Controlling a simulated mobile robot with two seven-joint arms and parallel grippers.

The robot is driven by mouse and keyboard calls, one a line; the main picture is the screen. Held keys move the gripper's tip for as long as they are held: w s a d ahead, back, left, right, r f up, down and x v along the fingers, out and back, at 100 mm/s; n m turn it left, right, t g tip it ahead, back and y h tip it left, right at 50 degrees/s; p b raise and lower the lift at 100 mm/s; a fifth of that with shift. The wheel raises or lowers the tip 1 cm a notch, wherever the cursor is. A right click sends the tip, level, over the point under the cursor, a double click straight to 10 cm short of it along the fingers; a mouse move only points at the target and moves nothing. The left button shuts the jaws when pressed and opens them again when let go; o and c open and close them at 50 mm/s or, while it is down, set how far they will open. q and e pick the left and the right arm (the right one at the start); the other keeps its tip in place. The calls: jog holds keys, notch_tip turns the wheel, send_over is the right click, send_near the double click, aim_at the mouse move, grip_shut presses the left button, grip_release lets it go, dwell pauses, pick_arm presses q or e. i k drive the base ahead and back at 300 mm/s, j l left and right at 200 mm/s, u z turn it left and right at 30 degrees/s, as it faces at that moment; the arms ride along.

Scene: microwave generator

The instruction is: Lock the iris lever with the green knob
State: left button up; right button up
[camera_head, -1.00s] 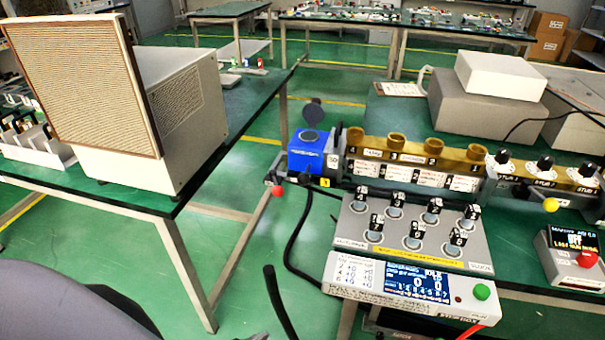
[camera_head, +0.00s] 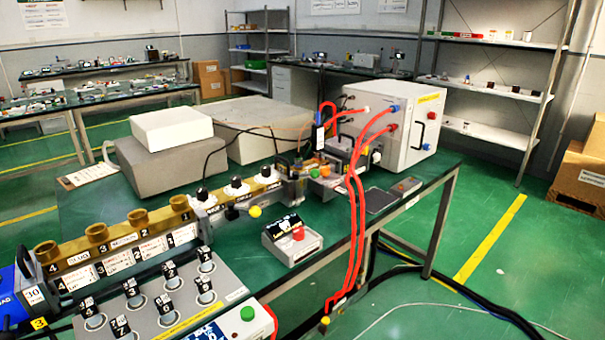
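I cannot make out an iris lever with a green knob for certain. A brass waveguide line (camera_head: 120,241) runs along the bench from lower left to the middle. A lever with a yellow ball knob (camera_head: 254,211) sticks out from its front, near the black stub knobs. At the line's far end is a small cluster of fittings (camera_head: 325,170) with orange parts, too small to tell apart. A green round button (camera_head: 247,313) is on the white control box (camera_head: 258,328) at the bottom edge, partly cut off. Neither gripper is in view.
A blue unit (camera_head: 14,297) is cut off at the left edge. A grey box with numbered switches (camera_head: 180,318) and a small display box with a red button (camera_head: 292,240) stand in front of the line. Red hoses (camera_head: 353,230) hang from a white cabinet (camera_head: 408,130). Open floor lies right.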

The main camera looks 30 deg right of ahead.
aim_at(315, 174)
jog(key=i+l+u, duration=0.1)
jog(key=l, duration=0.4)
jog(key=i+l, duration=0.15)
jog(key=l, duration=0.35)
jog(key=i+l+u, duration=0.15)
jog(key=l, duration=0.35)
